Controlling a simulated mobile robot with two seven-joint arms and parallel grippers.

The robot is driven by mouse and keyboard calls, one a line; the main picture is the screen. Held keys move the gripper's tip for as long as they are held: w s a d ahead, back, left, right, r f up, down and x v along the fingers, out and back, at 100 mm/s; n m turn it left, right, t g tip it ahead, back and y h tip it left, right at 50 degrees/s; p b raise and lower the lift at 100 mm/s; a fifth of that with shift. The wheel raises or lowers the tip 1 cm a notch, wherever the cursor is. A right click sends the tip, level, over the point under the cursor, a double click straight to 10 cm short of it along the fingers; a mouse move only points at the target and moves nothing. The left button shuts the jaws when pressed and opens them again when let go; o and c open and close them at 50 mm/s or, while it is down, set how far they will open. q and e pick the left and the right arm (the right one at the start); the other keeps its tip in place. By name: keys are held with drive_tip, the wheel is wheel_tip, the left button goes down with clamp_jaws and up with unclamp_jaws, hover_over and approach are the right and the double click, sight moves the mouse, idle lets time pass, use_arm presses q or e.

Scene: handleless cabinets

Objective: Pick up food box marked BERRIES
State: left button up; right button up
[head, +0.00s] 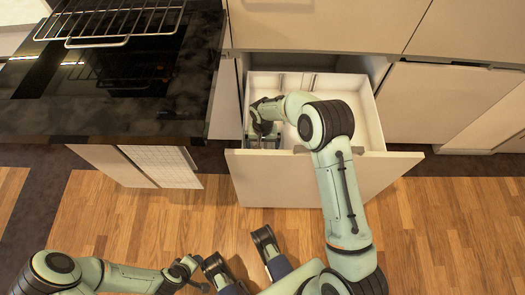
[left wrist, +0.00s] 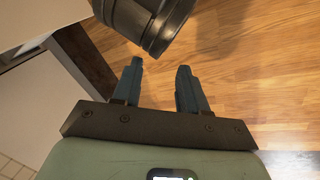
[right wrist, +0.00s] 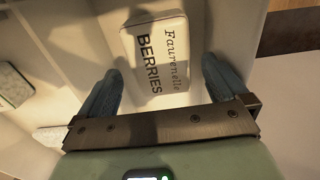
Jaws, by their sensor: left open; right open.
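The food box marked BERRIES (right wrist: 163,62) is a pale box with dark lettering, lying inside the open drawer in the right wrist view. My right gripper (right wrist: 161,68) is open, with one finger on each side of the box's near end in that view. I cannot tell whether the fingers touch it. In the head view my right gripper (head: 262,125) reaches down into the left part of the drawer, and the arm hides the box there. My left gripper (left wrist: 158,72) is open and empty above the wooden floor.
The white drawer (head: 352,92) is pulled out below the counter; its front panel (head: 285,185) faces me. Other pale items (right wrist: 14,85) lie at the left in the right wrist view. A black cooktop (head: 130,75) with a wire rack is at left. The wooden floor is clear.

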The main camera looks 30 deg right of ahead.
wheel_tip(320, 180, down, 4)
drive_tip(key=shift+b, duration=0.35)
drive_tip(key=c, duration=1.1)
drive_tip(key=shift+r, duration=0.1)
